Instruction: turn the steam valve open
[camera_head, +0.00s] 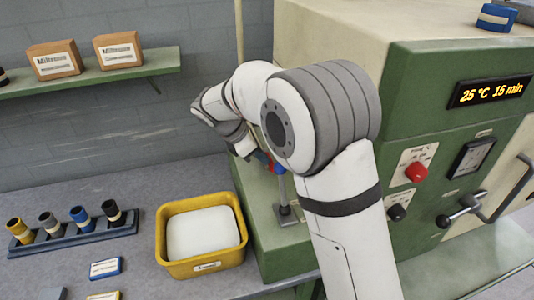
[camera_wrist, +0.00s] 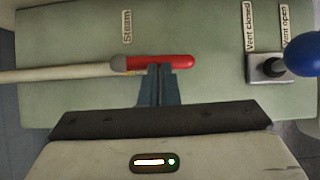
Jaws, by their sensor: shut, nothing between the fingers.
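The steam valve's red handle (camera_wrist: 170,62) lies crosswise in the wrist view, below the "Steam" label (camera_wrist: 127,27). A grey end piece joins it to a pale rod or pipe (camera_wrist: 55,73) running to the left. My gripper (camera_wrist: 160,72) is shut and empty. Its fingertips are at the near edge of the red handle; I cannot tell whether they touch it. In the head view, only a small bit of the red handle (camera_head: 263,158) shows beside my arm, which hides most of the valve and fingers.
A blue-knobbed vent lever (camera_wrist: 302,54) stands right of the handle, by the "Vent closed" and "Vent open" labels. A yellow tub (camera_head: 172,262) and a rack of cups (camera_head: 75,238) stand left of the green machine (camera_head: 425,80). A shelf (camera_head: 90,82) is on the wall.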

